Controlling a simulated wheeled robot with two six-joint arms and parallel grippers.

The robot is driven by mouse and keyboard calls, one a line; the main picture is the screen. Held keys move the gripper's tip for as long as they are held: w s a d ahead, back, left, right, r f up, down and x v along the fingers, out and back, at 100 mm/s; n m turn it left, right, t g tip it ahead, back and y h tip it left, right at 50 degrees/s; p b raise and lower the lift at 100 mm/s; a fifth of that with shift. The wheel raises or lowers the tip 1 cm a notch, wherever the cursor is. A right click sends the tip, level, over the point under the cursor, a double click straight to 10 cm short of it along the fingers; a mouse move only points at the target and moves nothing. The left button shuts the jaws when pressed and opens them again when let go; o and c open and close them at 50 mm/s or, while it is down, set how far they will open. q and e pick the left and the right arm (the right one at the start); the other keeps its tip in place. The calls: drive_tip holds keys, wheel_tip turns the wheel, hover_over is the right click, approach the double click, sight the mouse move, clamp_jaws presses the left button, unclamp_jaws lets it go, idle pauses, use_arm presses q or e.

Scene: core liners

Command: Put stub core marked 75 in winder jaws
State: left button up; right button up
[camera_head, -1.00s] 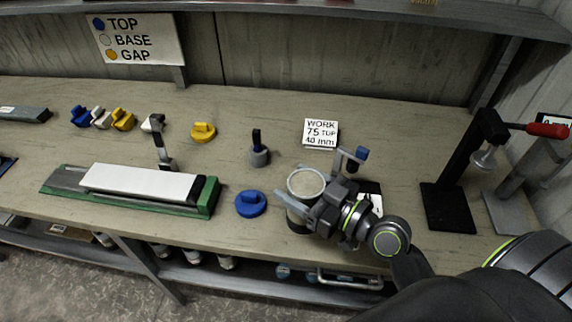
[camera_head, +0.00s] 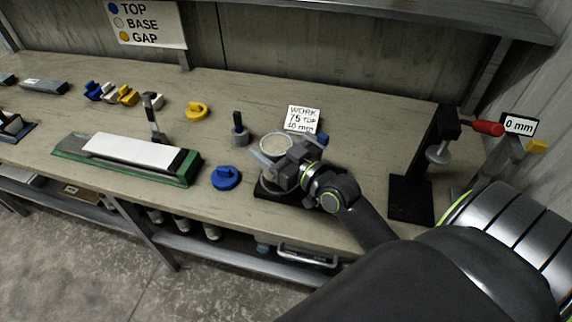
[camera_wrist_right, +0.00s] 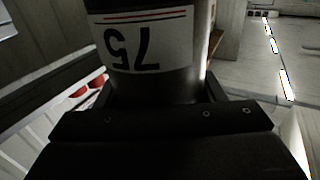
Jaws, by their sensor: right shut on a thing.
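My right gripper (camera_head: 281,163) is shut on the stub core (camera_head: 277,146), a wide upright cylinder with a pale top, near the front of the bench. In the right wrist view the core (camera_wrist_right: 155,82) fills the upper middle, with a white label reading 75 upside down and red and dark lines. A dark base (camera_head: 273,194) lies beneath the core and gripper; whether the core touches it I cannot tell. The gripper and wrist hide much of this spot. I cannot clearly make out the winder jaws. My left gripper is not in view.
A blue cap (camera_head: 226,178) lies left of the core, and a grey plug with a black stem (camera_head: 240,132) behind it. A card (camera_head: 303,119) reads WORK 75 TOP. A green-ended tray (camera_head: 186,168) is at left; a black red-handled stand (camera_head: 411,198) is at right.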

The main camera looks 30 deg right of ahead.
drive_tip(key=w+d+r+m+h+p, duration=0.1)
drive_tip(key=w+d+r+h+p, duration=0.15)
drive_tip(key=w, duration=0.25)
use_arm(q)
drive_tip(key=b, duration=0.1)
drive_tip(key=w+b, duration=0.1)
drive_tip(key=b, duration=0.1)
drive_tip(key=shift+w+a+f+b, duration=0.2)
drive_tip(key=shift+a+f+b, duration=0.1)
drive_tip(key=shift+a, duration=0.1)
use_arm(e)
wheel_tip(320, 180, down, 10)
drive_tip(key=d, duration=0.1)
drive_tip(key=shift+w+d+r+m, duration=0.2)
drive_tip(key=shift+w+d+m, duration=0.1)
drive_tip(key=shift+d+m, duration=0.1)
drive_tip(key=shift+f, duration=0.15)
drive_tip(key=o, duration=0.9)
drive_tip(key=shift+o, duration=0.2)
